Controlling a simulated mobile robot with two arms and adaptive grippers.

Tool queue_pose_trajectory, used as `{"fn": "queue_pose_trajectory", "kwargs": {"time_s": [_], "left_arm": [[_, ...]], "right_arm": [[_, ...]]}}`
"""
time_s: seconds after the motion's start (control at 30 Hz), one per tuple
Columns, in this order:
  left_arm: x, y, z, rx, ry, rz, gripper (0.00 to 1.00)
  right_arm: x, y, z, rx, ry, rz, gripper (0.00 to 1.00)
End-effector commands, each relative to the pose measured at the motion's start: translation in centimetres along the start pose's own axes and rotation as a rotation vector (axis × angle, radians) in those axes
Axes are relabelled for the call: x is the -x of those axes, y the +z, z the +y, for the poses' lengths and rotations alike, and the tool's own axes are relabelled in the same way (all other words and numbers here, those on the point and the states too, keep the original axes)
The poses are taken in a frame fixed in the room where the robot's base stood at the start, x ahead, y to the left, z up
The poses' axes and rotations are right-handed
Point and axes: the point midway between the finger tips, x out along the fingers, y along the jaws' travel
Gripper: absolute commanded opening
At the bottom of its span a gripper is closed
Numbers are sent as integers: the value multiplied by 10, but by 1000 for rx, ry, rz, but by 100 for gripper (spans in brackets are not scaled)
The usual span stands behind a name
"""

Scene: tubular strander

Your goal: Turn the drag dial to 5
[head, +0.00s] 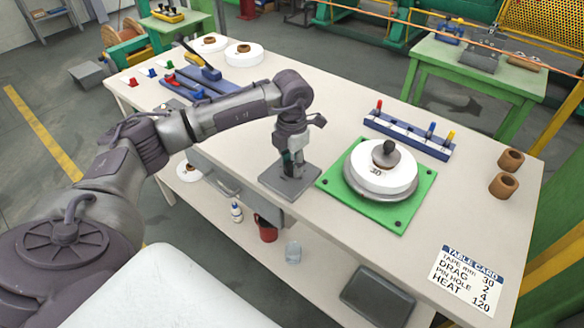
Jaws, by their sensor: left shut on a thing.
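My left gripper (289,166) points down at the grey square plate (272,184) near the table's front edge. Its fingers are shut on what appears to be the drag dial on that plate. The fingers hide the dial, so its number and marks cannot be read. A table card (467,280) at the right front corner reads tape 30, drag 2, pin hole 4, heat 120. My right gripper is not in view.
Two brown rings (503,184) stand at right. A blue tray holding tools (200,82) lies at far left.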

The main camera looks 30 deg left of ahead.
Motion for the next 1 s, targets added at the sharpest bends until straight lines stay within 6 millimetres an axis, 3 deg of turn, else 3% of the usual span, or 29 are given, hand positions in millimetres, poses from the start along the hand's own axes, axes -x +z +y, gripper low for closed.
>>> {"fn": "queue_pose_trajectory", "kwargs": {"time_s": [1.0], "left_arm": [[-1, 1, 0, -965, 4, -4, 1]], "right_arm": [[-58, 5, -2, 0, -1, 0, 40]]}}
